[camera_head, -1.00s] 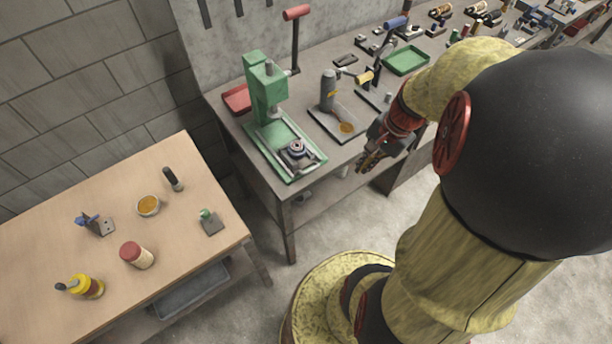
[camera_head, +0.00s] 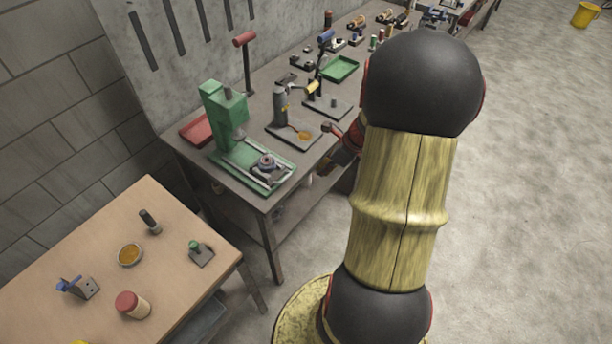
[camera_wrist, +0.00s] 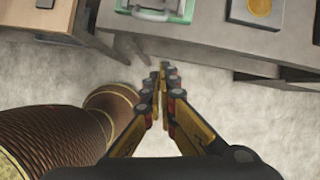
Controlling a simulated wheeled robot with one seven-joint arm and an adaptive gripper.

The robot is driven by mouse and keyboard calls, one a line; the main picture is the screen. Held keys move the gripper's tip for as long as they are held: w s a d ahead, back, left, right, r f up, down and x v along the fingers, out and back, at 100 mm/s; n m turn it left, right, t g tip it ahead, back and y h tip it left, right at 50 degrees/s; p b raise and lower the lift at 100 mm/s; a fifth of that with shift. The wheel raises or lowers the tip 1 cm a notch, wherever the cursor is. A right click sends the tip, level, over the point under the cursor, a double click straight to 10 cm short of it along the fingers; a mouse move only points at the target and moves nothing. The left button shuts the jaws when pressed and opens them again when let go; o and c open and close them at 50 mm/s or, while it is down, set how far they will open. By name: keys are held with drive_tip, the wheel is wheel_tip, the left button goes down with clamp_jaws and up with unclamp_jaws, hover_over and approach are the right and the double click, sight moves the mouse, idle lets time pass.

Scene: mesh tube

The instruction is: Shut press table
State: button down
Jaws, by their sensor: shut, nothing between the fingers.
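The green press (camera_head: 222,115) stands on the grey workbench, with a red-handled lever (camera_head: 245,62) raised behind it. Its sliding table (camera_head: 252,165) sticks out toward the bench's front edge and carries a round metal fixture (camera_head: 267,164). In the wrist view only the front end of the press table (camera_wrist: 165,8) shows, at the top edge. My gripper (camera_wrist: 163,68) is shut and empty, over the floor in front of the bench and apart from the press table. In the head view my arm mostly hides the gripper.
A wooden table (camera_head: 60,265) with a jar (camera_head: 131,305), a small bowl (camera_head: 130,254) and small tools stands at the left front. A grey device on a plate (camera_head: 292,133) sits right of the press. A green tray (camera_head: 340,68) lies farther along.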

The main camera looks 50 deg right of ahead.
sight(272, 157)
drive_tip(key=shift+w+a+f+b, duration=0.4)
drive_tip(key=shift+w+f+b, duration=0.1)
drive_tip(key=shift+w+f, duration=0.85)
drive_tip(key=shift+w+a+f+b, duration=0.35)
drive_tip(key=shift+w+f+b, duration=0.1)
drive_tip(key=shift+w+f, duration=0.9)
drive_tip(key=shift+w+a+f+b, duration=0.4)
drive_tip(key=shift+w+f+b, duration=0.1)
drive_tip(key=shift+w+f, duration=0.8)
drive_tip(key=w+p, duration=0.1)
drive_tip(key=w, duration=0.3)
drive_tip(key=w+p, duration=0.2)
drive_tip(key=w, duration=0.2)
drive_tip(key=w+a+p, duration=0.1)
drive_tip(key=w+p, duration=0.1)
drive_tip(key=w, duration=0.3)
